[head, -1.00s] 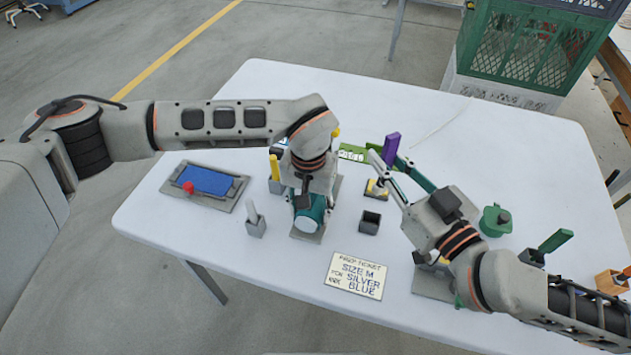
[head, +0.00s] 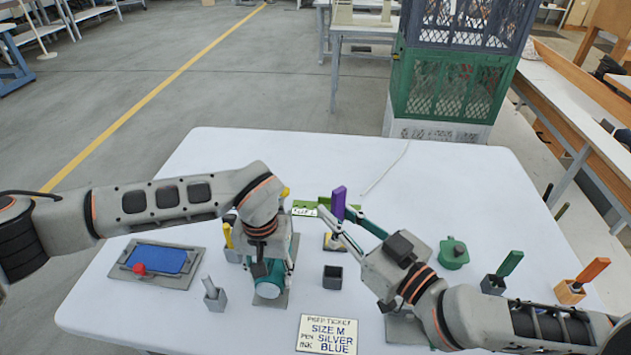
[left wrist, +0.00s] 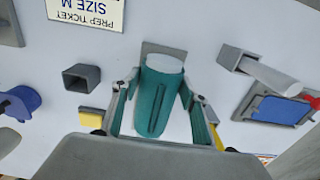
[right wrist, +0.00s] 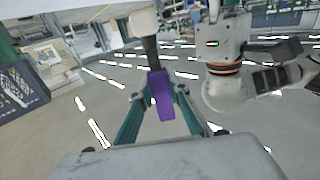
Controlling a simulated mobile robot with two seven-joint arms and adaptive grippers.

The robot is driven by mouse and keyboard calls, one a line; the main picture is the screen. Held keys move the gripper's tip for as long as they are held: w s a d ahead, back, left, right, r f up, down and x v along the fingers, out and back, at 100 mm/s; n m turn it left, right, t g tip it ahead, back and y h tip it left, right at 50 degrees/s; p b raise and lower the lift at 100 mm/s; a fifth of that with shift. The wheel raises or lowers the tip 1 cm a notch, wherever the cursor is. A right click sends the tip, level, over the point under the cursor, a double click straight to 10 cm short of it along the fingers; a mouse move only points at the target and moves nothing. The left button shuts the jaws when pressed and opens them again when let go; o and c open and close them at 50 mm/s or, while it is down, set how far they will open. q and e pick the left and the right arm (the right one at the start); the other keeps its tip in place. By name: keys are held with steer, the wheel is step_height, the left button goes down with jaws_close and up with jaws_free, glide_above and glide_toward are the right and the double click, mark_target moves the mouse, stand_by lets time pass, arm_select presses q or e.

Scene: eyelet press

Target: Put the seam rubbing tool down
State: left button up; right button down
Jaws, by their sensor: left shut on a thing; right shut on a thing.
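The seam rubbing tool appears to be the purple-handled tool (head: 338,203), upright in the head view. The right wrist view shows its purple handle (right wrist: 162,94), dark shaft and cream end. My right gripper (head: 342,217) is shut on the handle, above the middle of the table. My left gripper (head: 267,270) is shut on a teal piece (left wrist: 157,100), which has a slot and a pale rounded end and lies on a grey base (left wrist: 160,50). My left arm hides part of this piece in the head view.
An empty square grey holder (head: 332,277) stands between the grippers, behind the prep ticket (head: 328,335). A grey holder with a pale stick (head: 212,291) and a blue pad (head: 160,259) are at left. A green pot (head: 454,254) and handled tools stand at right. The back table is mostly clear.

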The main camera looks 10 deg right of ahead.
mark_target(339, 245)
steer(key=shift+r, duration=0.75)
step_height(339, 245, down, 10)
steer(key=shift+r, duration=0.1)
steer(key=shift+f, duration=0.6)
steer(key=c, duration=1.9)
jaws_free()
steer(key=shift+r, duration=0.7)
steer(key=v, duration=1.2)
steer(key=shift+f, duration=0.1)
